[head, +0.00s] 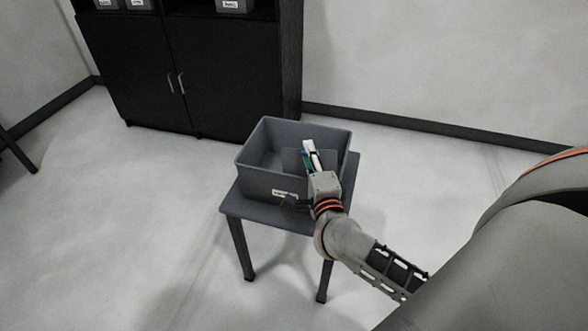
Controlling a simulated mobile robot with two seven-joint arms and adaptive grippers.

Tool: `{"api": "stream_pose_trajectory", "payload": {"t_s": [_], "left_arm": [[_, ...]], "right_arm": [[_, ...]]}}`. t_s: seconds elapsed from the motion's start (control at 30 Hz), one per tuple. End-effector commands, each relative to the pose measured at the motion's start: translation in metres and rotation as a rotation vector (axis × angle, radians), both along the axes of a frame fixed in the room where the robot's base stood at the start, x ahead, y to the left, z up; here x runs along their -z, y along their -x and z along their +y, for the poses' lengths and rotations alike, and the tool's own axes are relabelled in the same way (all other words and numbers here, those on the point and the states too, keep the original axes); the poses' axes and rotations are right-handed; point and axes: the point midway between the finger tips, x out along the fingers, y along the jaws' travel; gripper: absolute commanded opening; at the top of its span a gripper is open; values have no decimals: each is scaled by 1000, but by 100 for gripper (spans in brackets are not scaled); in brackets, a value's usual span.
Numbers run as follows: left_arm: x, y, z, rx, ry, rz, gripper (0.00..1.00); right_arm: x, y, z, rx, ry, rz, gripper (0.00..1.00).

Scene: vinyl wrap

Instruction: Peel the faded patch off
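I see no faded patch in the head view. My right arm reaches in from the lower right, and its gripper (322,183) is over the near right part of a grey open bin (257,183). A slim white piece with a teal part beside it (311,155) shows just beyond the gripper, at the bin's right side. I cannot tell whether the gripper holds it or it stands in the bin. The fingers are too small and partly hidden to tell open from shut. My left gripper is not in view.
The bin, with a small white label in front, stands on a small dark grey table (232,207). A black cabinet (130,75) with two handles and grey labelled boxes (234,5) stands behind. The pale floor (120,230) left of the table is clear.

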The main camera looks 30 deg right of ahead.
Motion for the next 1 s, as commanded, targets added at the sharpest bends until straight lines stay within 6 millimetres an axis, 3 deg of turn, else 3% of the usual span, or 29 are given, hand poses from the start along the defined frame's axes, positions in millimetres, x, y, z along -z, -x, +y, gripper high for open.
{"api": "stream_pose_trajectory", "payload": {"t_s": [0.1, 0.33, 1.0], "left_arm": [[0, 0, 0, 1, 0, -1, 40], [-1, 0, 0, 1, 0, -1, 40], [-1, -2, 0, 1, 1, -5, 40]], "right_arm": [[1, 21, 9, -1, 0, 2, 24], [0, 41, 18, 0, 0, 0, 24], [0, 44, 19, 0, 1, -1, 24]]}}
